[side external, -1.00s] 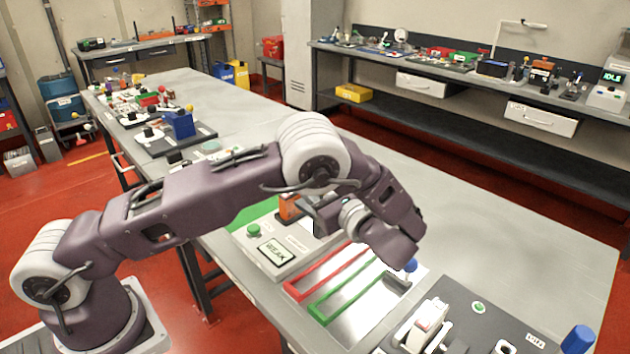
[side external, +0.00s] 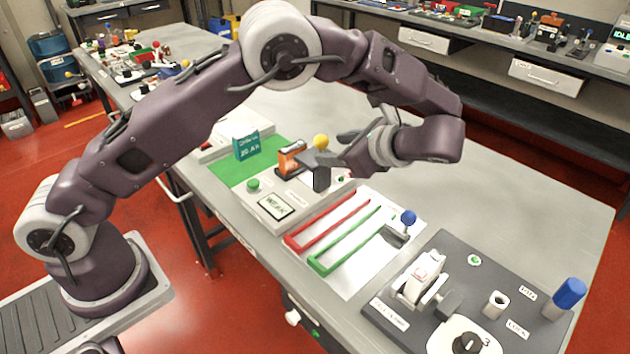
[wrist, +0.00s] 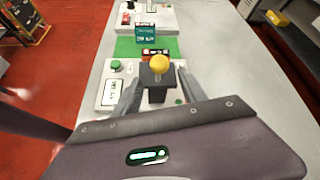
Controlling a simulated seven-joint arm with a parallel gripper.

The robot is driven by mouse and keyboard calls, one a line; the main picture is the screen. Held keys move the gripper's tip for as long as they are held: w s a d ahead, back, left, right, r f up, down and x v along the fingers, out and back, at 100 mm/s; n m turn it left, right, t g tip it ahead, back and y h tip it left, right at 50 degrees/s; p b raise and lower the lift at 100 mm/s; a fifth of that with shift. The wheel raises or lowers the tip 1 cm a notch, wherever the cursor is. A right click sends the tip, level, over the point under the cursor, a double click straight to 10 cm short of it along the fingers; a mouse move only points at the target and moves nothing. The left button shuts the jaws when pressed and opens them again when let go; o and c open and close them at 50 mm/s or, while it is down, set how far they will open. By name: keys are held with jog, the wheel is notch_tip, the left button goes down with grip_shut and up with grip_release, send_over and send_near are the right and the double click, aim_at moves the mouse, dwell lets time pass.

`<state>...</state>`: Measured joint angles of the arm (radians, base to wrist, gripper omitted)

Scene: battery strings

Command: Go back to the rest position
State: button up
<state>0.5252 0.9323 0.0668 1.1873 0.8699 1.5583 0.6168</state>
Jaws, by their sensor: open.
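My gripper (side external: 335,160) is raised above the tester box on the workbench, its fingers pointing to the left in the side view. In the wrist view my gripper (wrist: 150,88) has its two fingers apart. A dark block with a yellow ball on top (wrist: 159,66) shows between the fingers in that view; the yellow ball also shows in the side view (side external: 320,141). I cannot tell whether the fingers touch it. The tester box (side external: 275,207) has a green button and a screen reading WEAK.
A teal box (side external: 247,147) stands on a green mat (side external: 228,172). Red (side external: 325,226) and green (side external: 345,238) rails lie on a white sheet near a blue-knobbed lever (side external: 408,217). A dark panel (side external: 450,262) carries a rocker switch and a dial.

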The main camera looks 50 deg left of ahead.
jog(key=s+a+r+n+t+h, duration=0.1)
jog(key=s+a+r+n+h, duration=0.2)
jog(key=s+r+n+h, duration=0.85)
jog(key=s+d+n+t, duration=0.2)
jog(key=s+n+t, duration=0.1)
jog(key=s, duration=1.4)
jog(key=shift+s+n+t, duration=0.3)
jog(key=shift+n, duration=0.25)
